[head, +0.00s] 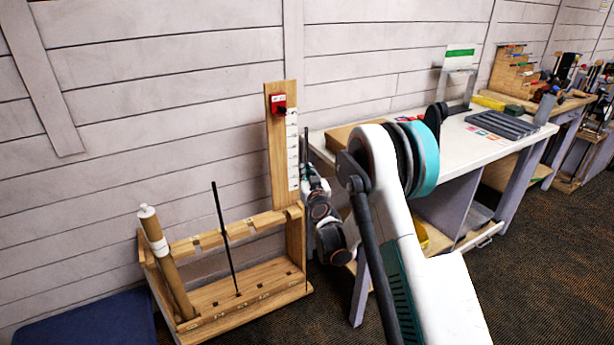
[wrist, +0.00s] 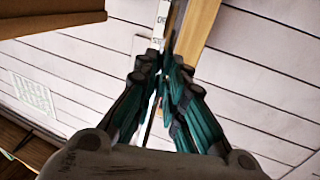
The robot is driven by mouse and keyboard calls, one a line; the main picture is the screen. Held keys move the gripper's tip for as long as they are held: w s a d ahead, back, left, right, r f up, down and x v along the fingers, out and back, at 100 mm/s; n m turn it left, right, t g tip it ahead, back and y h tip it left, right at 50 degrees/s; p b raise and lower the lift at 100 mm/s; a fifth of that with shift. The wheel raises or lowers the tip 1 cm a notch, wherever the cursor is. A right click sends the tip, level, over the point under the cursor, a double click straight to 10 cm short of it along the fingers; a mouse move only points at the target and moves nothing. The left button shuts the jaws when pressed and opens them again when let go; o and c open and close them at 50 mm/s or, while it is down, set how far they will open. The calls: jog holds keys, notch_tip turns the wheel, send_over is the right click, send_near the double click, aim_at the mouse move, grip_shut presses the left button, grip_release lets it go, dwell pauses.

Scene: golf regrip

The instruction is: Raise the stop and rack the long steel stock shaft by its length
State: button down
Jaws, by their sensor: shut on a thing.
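My gripper (wrist: 165,65) is shut on a thin shaft (wrist: 151,122), which shows as a narrow line between the teal and dark fingers in the wrist view. In the head view my gripper is partly hidden by my own arm, just right of an upright wooden board (head: 281,185). A short dark length of shaft (head: 305,146) rises above it there; its lower end is hidden. The red stop (head: 278,103) sits near the top of the board, above a white scale strip (head: 292,150). The wooden rack (head: 240,290) stands on the floor at left.
A black shaft (head: 224,235) stands in the rack, slightly tilted. A capped cardboard tube (head: 167,262) leans at the rack's left end. A white-topped bench (head: 465,140) stands at right, with a brown box near my arm. A blue mat (head: 85,318) lies at lower left.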

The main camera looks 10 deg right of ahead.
jog(key=s+d+b, duration=0.2)
jog(key=s+d, duration=0.2)
jog(key=s, duration=0.8)
jog(key=shift+s+b, duration=0.2)
jog(key=shift+b, duration=0.1)
dwell(0.4)
